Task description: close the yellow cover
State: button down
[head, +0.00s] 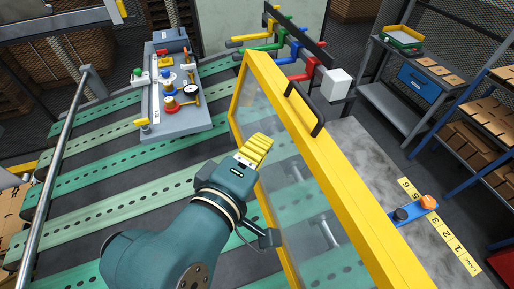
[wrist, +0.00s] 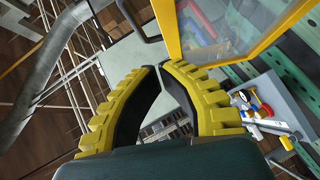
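The yellow cover (head: 372,222) is a yellow frame around a clear panel. It stands raised and tilted above the conveyor in the head view, with a black handle (head: 318,125) on its upper face. My gripper (head: 262,142) has yellow ribbed fingers and is in front of the clear panel in the head view, away from the handle. I cannot tell whether it touches the panel. In the wrist view the fingertips (wrist: 159,66) come together with nothing held between them. The cover's yellow frame (wrist: 168,28) and the handle (wrist: 130,18) show beyond the fingertips.
A grey fixture (head: 182,119) with coloured knobs and a gauge sits on the green slatted conveyor (head: 110,208). Coloured handles (head: 270,42) stand behind the cover. A blue control bar (head: 413,212) with an orange button is at right. Shelves with boxes line the right side.

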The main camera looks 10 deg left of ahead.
jog(key=w+d+f+p, duration=0.2)
jog(key=w+d, duration=0.2)
jog(key=w, duration=0.3)
jog(key=shift+w+f, duration=0.3)
jog(key=shift+w, duration=0.05)
jog(key=shift+d, duration=0.2)
